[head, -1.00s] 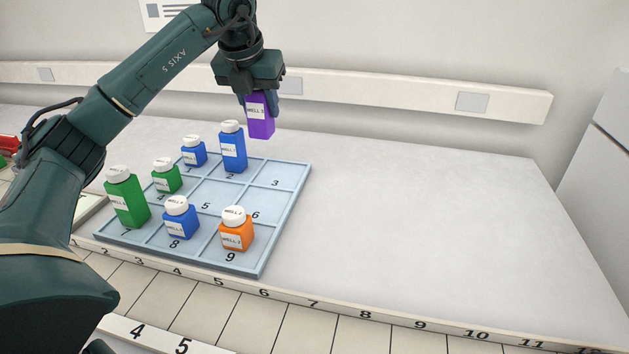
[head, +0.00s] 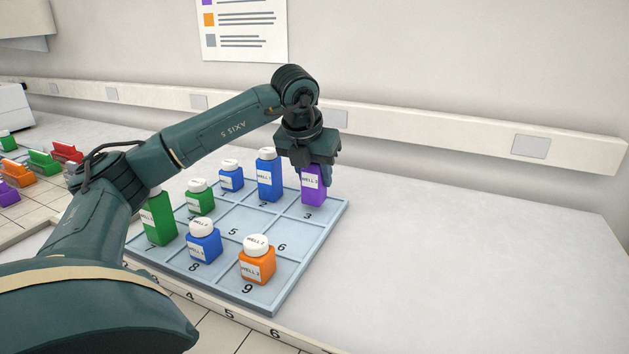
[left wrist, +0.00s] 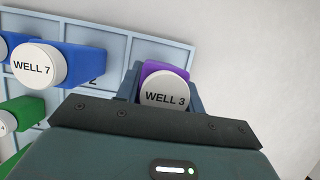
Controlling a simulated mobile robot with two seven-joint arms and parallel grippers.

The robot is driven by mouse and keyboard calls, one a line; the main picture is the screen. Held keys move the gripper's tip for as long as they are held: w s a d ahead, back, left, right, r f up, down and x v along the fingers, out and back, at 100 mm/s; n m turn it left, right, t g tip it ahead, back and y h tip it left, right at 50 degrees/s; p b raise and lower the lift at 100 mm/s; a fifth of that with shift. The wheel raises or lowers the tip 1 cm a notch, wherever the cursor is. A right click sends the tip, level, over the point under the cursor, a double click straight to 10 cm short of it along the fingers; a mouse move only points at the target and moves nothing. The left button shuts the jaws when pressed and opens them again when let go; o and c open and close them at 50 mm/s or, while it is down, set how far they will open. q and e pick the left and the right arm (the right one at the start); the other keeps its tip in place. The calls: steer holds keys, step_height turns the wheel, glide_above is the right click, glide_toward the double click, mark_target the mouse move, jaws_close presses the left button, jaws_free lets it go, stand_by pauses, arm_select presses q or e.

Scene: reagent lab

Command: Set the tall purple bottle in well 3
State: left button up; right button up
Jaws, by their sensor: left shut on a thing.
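The tall purple bottle (head: 313,191) is upright at well 3 of the pale blue tray (head: 338,211), at its far right corner. Its label and its white cap, seen in the left wrist view (left wrist: 165,91), read WELL 3. My left gripper (head: 314,174) is shut on the bottle's upper part from above and hides the cap in the head view. The bottle's base is within or just above well 3, behind the printed 3; whether it touches the floor of the well I cannot tell. My right gripper is not in view.
A tall blue bottle (head: 268,180) stands in well 2, close left of the purple one. A small blue bottle (head: 231,180), green bottles (head: 200,202), another blue bottle (head: 204,246) and an orange bottle (head: 257,266) fill other wells. Wells 5 and 6 are empty. The bench at right is clear.

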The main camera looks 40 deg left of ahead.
arm_select(q)
steer(key=shift+f, duration=0.65)
steer(key=shift+f, duration=0.15)
steer(key=o, duration=1)
steer(key=shift+r, duration=0.5)
steer(key=p+v, duration=0.1)
steer(key=v, duration=1)
steer(key=shift+s+r, duration=0.15)
steer(key=shift+s, duration=0.05)
steer(key=shift+s, duration=0.1)
